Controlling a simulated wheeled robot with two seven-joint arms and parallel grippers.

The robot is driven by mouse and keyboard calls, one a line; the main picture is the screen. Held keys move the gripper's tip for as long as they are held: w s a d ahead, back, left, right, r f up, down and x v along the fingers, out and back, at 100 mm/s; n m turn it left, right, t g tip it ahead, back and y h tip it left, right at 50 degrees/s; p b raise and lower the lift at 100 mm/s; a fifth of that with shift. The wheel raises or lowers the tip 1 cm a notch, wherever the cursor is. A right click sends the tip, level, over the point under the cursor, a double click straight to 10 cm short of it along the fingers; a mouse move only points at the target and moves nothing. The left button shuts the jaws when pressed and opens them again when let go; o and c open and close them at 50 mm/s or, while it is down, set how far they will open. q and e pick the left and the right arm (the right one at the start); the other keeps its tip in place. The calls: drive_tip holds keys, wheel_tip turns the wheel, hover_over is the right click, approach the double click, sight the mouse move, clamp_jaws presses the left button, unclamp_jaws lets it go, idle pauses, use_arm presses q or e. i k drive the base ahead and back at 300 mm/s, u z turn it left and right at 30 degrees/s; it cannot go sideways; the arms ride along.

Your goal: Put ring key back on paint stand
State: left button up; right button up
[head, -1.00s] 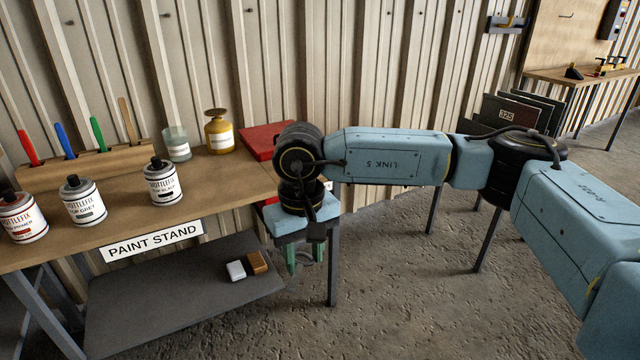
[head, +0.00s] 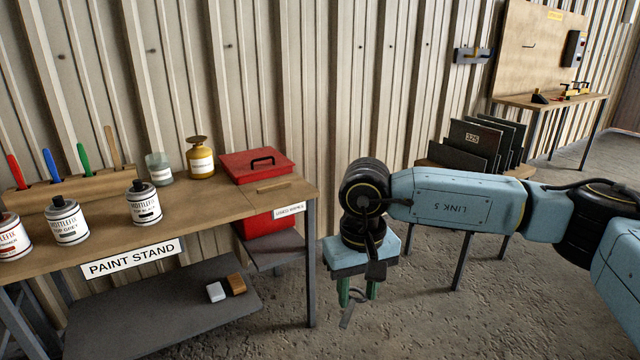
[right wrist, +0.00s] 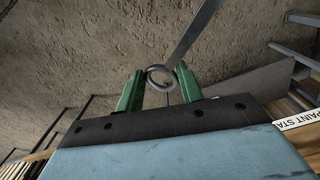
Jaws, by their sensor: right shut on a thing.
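My right gripper (head: 358,292) has green fingers and hangs to the right of the paint stand, over the floor and apart from the stand. It is shut on the ring key (head: 348,316), a grey metal piece that hangs below the fingertips. In the right wrist view the ring of the key (right wrist: 163,78) is between the two green fingers, and its flat shank (right wrist: 196,32) points away from the gripper. The paint stand (head: 220,209) is a wooden bench with a white "PAINT STAND" sign (head: 134,258). My left gripper is not in view.
On the stand are several paint tins (head: 144,203), a brush rack (head: 70,184), a glass jar (head: 159,168), a yellow bottle (head: 200,158) and a red box (head: 256,166) at the right end. A lower shelf (head: 160,310) holds two small blocks. Dark panels (head: 468,146) stand behind my arm.

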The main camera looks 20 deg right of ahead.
sight(281, 184)
drive_tip(key=z, duration=0.65)
drive_tip(key=i, duration=1.9)
drive_tip(key=u, duration=0.9)
drive_tip(key=i, duration=0.6)
drive_tip(key=u, duration=0.1)
